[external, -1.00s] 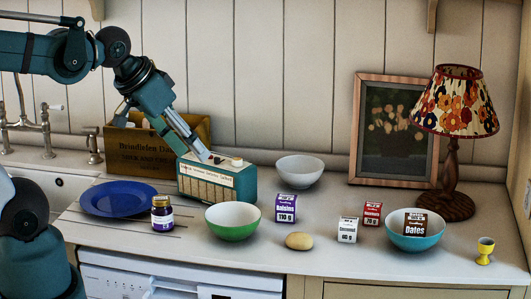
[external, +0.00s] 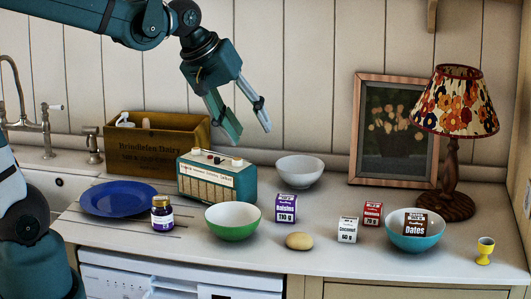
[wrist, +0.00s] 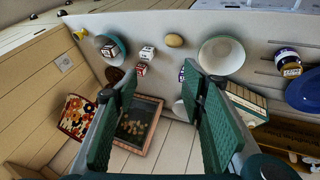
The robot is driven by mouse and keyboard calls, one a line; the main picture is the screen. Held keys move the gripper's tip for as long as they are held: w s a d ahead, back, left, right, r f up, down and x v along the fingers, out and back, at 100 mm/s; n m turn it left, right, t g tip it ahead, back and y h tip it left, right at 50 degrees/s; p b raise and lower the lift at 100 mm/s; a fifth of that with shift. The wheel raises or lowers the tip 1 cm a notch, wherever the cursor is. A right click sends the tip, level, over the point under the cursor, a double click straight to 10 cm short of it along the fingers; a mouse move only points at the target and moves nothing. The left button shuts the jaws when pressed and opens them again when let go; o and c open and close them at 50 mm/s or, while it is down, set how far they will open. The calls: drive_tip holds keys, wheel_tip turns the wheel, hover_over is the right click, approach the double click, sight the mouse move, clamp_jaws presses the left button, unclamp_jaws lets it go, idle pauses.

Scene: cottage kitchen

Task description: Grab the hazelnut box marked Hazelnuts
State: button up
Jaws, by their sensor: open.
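A small red and white box (external: 372,213) stands on the counter left of the teal bowl; its name is too small to read for certain, and it may be the hazelnut box. It also shows in the wrist view (wrist: 141,69), close to the white coconut box. My gripper (external: 249,128) is open and empty, in the air above and behind the radio, well up and to the left of the red box. In the wrist view, my gripper's green fingers (wrist: 158,75) are wide apart with nothing between them.
The coconut box (external: 348,230) stands just in front of the red box. The raisins box (external: 286,208) is farther left. The dates box (external: 415,224) is in the teal bowl (external: 411,243). A lamp (external: 455,105), framed picture (external: 362,125) and white bowl (external: 299,172) stand behind.

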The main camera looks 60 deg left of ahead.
drive_tip(key=w+f+n, duration=0.2)
drive_tip(key=w+n, duration=0.3)
drive_tip(key=w, duration=0.6)
drive_tip(key=n+g+h+b, duration=0.3)
drive_tip(key=n, duration=1.1)
hover_over(371, 204)
drive_tip(key=s+a, duration=0.2)
wheel_tip(371, 204, down, 23)
drive_tip(key=shift+w+f, duration=0.15)
drive_tip(key=shift+f, duration=0.05)
drive_tip(key=shift+x, duration=1.25)
drive_tip(key=shift+x, duration=2.6)
drive_tip(key=shift+w, duration=0.15)
